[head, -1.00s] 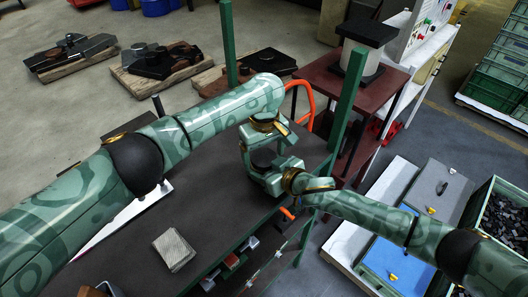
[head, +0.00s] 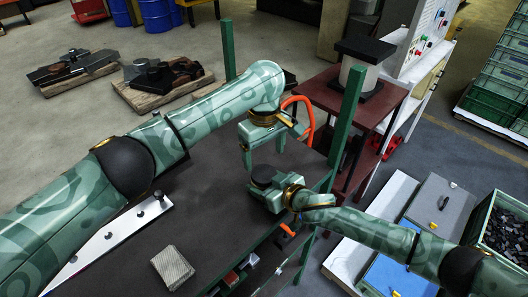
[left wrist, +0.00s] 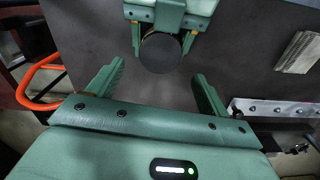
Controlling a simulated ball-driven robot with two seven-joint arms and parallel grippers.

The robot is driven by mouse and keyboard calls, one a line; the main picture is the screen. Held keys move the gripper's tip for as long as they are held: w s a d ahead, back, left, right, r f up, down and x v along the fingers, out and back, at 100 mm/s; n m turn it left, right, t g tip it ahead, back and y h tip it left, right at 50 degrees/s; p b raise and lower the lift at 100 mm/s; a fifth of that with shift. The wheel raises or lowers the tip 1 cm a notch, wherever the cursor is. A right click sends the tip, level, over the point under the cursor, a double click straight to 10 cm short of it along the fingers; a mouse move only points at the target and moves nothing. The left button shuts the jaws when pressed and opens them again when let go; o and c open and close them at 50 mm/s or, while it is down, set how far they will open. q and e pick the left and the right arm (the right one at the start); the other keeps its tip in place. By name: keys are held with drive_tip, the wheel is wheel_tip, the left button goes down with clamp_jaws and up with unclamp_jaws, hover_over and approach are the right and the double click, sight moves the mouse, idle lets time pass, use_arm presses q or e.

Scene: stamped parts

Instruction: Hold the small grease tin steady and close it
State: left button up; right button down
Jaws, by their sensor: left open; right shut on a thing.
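The small grease tin (head: 263,173) shows as a dark round shape near the right end of the dark table. In the left wrist view, its flat, dark round top (left wrist: 160,53) faces me. I cannot tell whether its lid is fully seated. My right gripper (head: 267,186) is shut on the tin, with one finger on each side; it also shows at the top of the left wrist view (left wrist: 163,38). My left gripper (head: 263,154) is open and empty above the tin, its fingers pointing down. Its two fingers show apart in the left wrist view (left wrist: 155,75).
A grey ribbed block (head: 172,267) lies on the table (head: 205,215). A green post (head: 347,120) and an orange hose (head: 299,101) stand close by my grippers. The middle of the table is clear.

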sight(264, 173)
use_arm(q)
drive_tip(key=shift+r+n, duration=0.8)
drive_tip(key=shift+r, duration=0.05)
drive_tip(key=shift+f, duration=0.1)
drive_tip(key=shift+f, duration=3.95)
drive_tip(key=c, duration=1)
drive_tip(key=m, duration=0.3)
